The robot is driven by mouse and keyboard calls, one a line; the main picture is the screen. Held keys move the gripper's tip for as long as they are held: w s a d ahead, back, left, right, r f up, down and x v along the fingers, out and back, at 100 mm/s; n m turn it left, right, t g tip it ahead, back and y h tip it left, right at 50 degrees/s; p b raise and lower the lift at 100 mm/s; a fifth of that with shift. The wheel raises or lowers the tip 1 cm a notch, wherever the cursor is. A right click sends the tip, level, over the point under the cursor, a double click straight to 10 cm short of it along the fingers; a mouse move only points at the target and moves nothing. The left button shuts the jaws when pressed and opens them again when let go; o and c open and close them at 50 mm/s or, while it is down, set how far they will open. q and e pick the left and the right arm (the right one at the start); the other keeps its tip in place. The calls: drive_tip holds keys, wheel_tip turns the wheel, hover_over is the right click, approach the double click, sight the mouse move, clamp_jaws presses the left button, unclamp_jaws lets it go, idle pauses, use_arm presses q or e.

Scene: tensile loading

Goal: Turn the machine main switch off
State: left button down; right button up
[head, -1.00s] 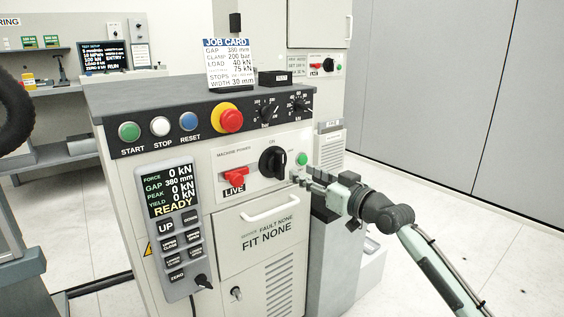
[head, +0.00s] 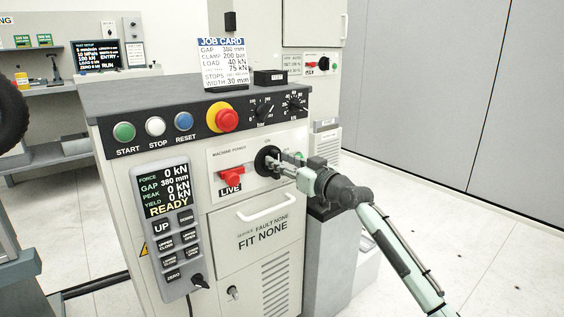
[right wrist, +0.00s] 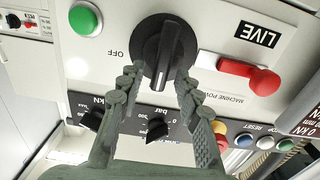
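The main switch is a black rotary knob (head: 264,160) on the machine power panel (head: 223,164) at the cabinet's front. In the right wrist view the knob (right wrist: 165,48) has a raised grip bar, with an OFF label beside it. My right gripper (head: 279,166) is at the knob and partly covers it. In the right wrist view its two fingertips (right wrist: 159,76) are open, one on each side of the bar's near end, with gaps visible; contact cannot be told. My left gripper is not in view; only a dark part of my left arm shows at the left edge.
A red lever (head: 232,177) with a LIVE label sits left of the knob. A green button (right wrist: 85,19) is on its other side. Above are the emergency stop (head: 227,117) and small dials (head: 262,109). A drawer handle (head: 266,208) is below. Floor at right is clear.

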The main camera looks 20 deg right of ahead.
clamp_jaws()
drive_tip(key=shift+m, duration=0.3)
drive_tip(key=shift+d+p, duration=0.1)
drive_tip(key=shift+p, duration=0.2)
drive_tip(key=shift+w+d+m+p, duration=0.1)
drive_tip(key=shift+m+p, duration=0.2)
drive_tip(key=shift+m, duration=0.5)
use_arm(q)
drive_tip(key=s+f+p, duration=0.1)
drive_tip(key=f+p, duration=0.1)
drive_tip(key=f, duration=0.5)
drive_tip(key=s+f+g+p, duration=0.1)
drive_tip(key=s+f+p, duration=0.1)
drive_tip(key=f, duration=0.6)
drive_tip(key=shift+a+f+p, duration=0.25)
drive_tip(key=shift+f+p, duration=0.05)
drive_tip(key=shift+p, duration=0.2)
use_arm(e)
drive_tip(key=shift+w+d+f+m, duration=0.1)
drive_tip(key=shift+d+f+m, duration=0.2)
drive_tip(key=shift+m, duration=2.35)
drive_tip(key=shift+w+d+f+m, duration=0.15)
drive_tip(key=shift+f+m, duration=0.25)
drive_tip(key=shift+m, duration=2.3)
drive_tip(key=shift+d+f+m, duration=0.3)
drive_tip(key=shift+f+m, duration=0.05)
drive_tip(key=shift+m, duration=2.3)
